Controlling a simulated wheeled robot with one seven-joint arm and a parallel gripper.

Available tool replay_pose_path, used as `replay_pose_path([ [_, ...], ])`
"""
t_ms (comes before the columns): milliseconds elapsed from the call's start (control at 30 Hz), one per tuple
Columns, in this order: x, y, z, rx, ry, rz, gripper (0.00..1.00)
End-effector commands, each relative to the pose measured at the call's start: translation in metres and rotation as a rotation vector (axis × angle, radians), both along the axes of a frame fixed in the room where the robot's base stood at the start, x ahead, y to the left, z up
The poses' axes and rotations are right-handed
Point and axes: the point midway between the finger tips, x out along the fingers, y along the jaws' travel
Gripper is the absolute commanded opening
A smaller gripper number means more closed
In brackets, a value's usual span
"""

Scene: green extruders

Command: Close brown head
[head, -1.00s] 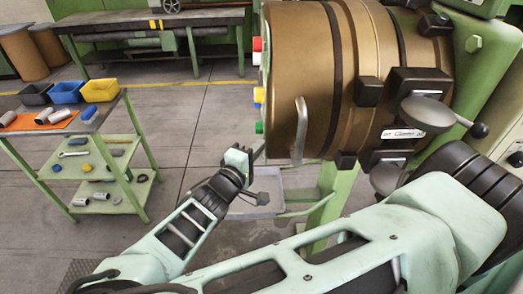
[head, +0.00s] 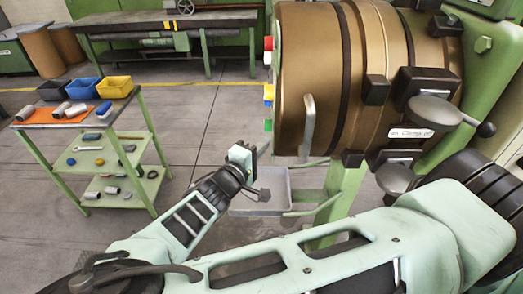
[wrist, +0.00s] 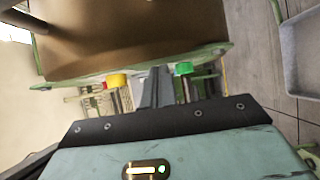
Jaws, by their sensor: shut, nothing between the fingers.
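The brown head (head: 325,75) is a large bronze drum with dark bands at the upper right of the head view. A curved metal handle (head: 308,125) is on its side. Coloured knobs line its left edge, among them a green one (head: 267,125). In the wrist view the head (wrist: 140,40) fills the top, with a yellow knob (wrist: 117,80) and a green knob (wrist: 183,68) at its rim. My gripper (head: 262,147) is just below and left of that edge. Its fingers (wrist: 157,75) are together and empty, pointing between the two knobs. I cannot tell whether they touch the head.
A grey tray (head: 245,204) is below my gripper, beside the green machine frame (head: 340,190). A green shelf cart (head: 147,125) with bins and metal parts stands at left. A workbench (head: 90,22) is at the back. Floor between them is clear.

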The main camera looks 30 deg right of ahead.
Motion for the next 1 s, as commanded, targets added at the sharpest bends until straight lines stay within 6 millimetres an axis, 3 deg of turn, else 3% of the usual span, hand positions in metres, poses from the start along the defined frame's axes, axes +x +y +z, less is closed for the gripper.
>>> replay_pose_path([
  [67, 0.014, 0.010, -0.003, 0.009, 0.001, 0.017, 0.00],
  [300, -0.042, 0.022, 0.002, 0.008, 0.004, 0.027, 0.00],
  [500, -0.072, 0.027, 0.001, 0.010, 0.003, 0.027, 0.00],
  [900, -0.084, 0.029, 0.000, 0.012, 0.002, 0.027, 0.00],
  [1000, -0.094, 0.021, -0.014, 0.055, 0.068, -0.032, 0.00],
])
